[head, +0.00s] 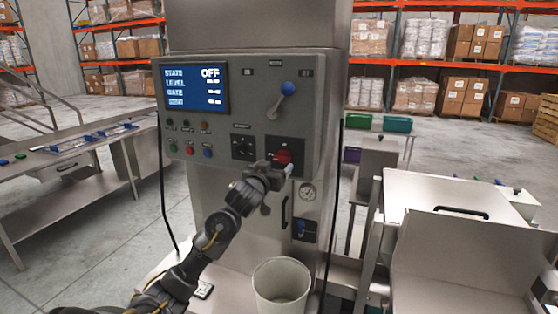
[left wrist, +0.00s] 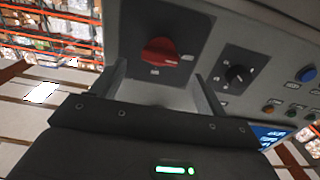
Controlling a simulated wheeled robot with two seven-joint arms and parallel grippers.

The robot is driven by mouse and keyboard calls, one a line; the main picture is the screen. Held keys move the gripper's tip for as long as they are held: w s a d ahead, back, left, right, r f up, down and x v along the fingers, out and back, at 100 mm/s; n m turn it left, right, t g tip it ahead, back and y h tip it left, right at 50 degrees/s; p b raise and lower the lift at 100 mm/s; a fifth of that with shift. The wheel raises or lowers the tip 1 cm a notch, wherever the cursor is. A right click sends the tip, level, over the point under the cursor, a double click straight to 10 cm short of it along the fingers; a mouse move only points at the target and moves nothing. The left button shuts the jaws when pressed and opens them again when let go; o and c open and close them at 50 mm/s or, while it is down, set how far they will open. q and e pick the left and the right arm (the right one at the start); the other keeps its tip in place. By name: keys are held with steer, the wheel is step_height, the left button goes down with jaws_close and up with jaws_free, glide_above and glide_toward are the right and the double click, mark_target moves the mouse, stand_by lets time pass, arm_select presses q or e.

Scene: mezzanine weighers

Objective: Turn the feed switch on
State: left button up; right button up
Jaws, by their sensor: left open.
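The control panel (head: 232,119) on the tall grey machine has a screen (head: 195,88) whose top line reads OFF. A red rotary switch (head: 284,156) sits on a dark plate at the panel's lower right; I cannot read a feed label. The left wrist view shows its red knob (left wrist: 160,53) with the grip ridge roughly level in the picture. My left gripper (head: 279,167) is open in front of this switch and partly covers it in the head view. In the left wrist view its fingers (left wrist: 164,80) are spread, with the knob just past the tips; contact is unclear.
A black selector (head: 243,147) sits left of the red switch, with a blue-knobbed lever (head: 288,89) above. Small coloured buttons (head: 190,150) line the panel's left. Steel tables stand on both sides.

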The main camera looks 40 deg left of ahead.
mark_target(281, 160)
arm_select(q)
steer(key=shift+p+x, duration=0.5)
steer(key=shift+x, duration=1.8)
steer(key=c, duration=1)
